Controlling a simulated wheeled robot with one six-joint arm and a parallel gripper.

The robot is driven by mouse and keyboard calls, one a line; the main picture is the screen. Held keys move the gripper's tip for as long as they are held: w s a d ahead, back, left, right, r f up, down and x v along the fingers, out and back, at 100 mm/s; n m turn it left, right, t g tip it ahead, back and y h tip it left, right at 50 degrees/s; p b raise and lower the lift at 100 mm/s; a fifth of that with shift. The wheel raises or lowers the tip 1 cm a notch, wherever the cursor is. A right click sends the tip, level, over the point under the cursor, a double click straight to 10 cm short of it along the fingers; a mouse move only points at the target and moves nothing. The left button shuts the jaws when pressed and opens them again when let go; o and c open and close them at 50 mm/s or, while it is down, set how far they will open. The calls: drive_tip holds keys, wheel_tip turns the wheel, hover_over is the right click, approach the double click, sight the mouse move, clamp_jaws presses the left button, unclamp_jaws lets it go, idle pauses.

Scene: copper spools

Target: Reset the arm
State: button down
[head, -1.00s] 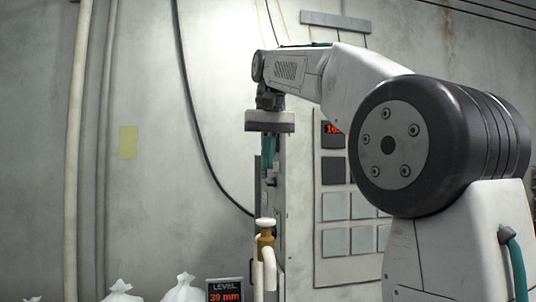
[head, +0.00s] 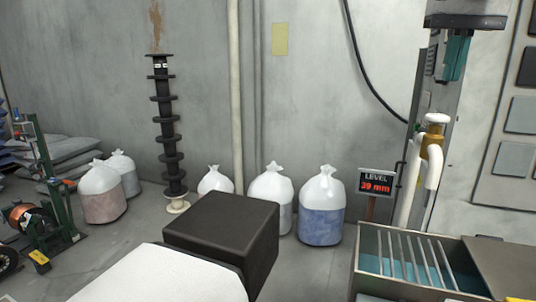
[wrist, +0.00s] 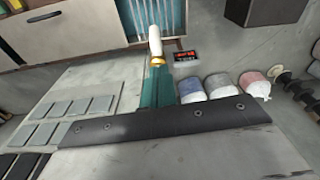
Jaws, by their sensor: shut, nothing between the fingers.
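My gripper (head: 456,62) hangs at the top right of the head view, fingers pointing down, in front of the wall beside the grey panel. Its teal fingers are together with nothing between them. The upper arm links are outside the head view. No object is held.
Below my gripper stand a white pipe with brass valve (head: 432,140) and a grated tank (head: 365,262) of teal liquid. A LEVEL display (head: 376,183) reads 39 mm. Bags (head: 321,208), a black disc column (head: 165,125) and a copper spool stand (head: 58,215) stand left.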

drive_tip(key=s+a+f+n, duration=0.1)
drive_tip(key=s+a+f, duration=0.1)
drive_tip(key=s+f, duration=0.5)
drive_tip(key=s+a+f+n, duration=0.1)
drive_tip(key=s+a+f, duration=0.1)
drive_tip(key=s+f, duration=0.5)
drive_tip(key=s+a+f+n, duration=0.1)
drive_tip(key=s+a+f, duration=0.2)
drive_tip(key=f, duration=1.4)
drive_tip(key=s, duration=0.4)
drive_tip(key=shift+s+n, duration=0.15)
drive_tip(key=shift+n, duration=0.15)
drive_tip(key=shift+f, duration=0.1)
